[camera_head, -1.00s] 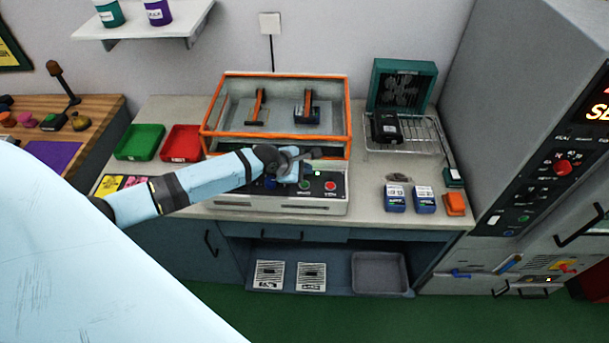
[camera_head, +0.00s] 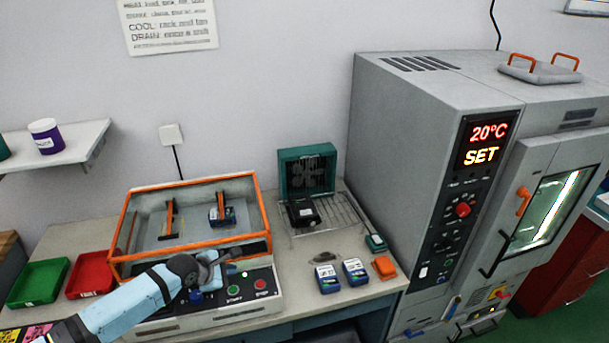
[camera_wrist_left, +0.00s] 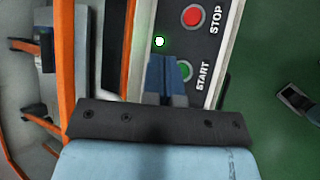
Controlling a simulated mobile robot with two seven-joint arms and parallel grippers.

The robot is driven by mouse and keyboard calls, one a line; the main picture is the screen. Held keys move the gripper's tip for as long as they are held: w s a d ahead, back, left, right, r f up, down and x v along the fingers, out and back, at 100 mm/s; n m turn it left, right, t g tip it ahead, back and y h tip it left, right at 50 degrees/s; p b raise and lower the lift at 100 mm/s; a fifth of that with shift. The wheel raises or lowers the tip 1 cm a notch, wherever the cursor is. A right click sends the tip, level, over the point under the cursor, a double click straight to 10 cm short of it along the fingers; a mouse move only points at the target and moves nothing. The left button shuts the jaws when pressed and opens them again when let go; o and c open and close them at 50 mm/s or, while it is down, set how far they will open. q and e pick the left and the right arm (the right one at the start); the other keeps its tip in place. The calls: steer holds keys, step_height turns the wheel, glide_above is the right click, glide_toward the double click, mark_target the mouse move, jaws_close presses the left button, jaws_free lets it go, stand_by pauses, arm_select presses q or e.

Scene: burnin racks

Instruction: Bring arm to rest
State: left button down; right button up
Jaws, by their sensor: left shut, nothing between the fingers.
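My left arm comes in from the lower left of the head view. Its gripper (camera_head: 222,262) is over the front panel of the orange-framed test box (camera_head: 190,250), near the panel's buttons. In the left wrist view the gripper's fingers (camera_wrist_left: 167,75) are together with nothing between them. A lit indicator, the green START button (camera_wrist_left: 184,71) and the red STOP button (camera_wrist_left: 194,16) show just past the fingertips. I cannot tell whether the fingers touch the panel. My right gripper is in neither view.
Green (camera_head: 38,282) and red (camera_head: 90,274) trays sit left of the box. Two blue packs (camera_head: 327,279) and an orange block (camera_head: 384,267) lie right of it. A teal fan unit (camera_head: 307,172) stands behind a wire rack. A grey oven (camera_head: 420,130) showing 20°C stands at the right.

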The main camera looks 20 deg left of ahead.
arm_select(q)
steer(key=s+d+f+m, duration=0.2)
steer(key=s+d+m, duration=0.3)
steer(key=s+m, duration=0.3)
steer(key=s+d+f+m+t, duration=0.1)
steer(key=s+d+f+m, duration=0.1)
steer(key=s+d+m, duration=0.3)
steer(key=s+d+f+m+t, duration=0.1)
steer(key=s+d+f+m, duration=0.1)
steer(key=s+d+m, duration=0.4)
steer(key=s+m, duration=0.5)
steer(key=s, duration=0.2)
steer(key=shift+s+m+y, duration=0.35)
steer(key=shift+m+y, duration=0.05)
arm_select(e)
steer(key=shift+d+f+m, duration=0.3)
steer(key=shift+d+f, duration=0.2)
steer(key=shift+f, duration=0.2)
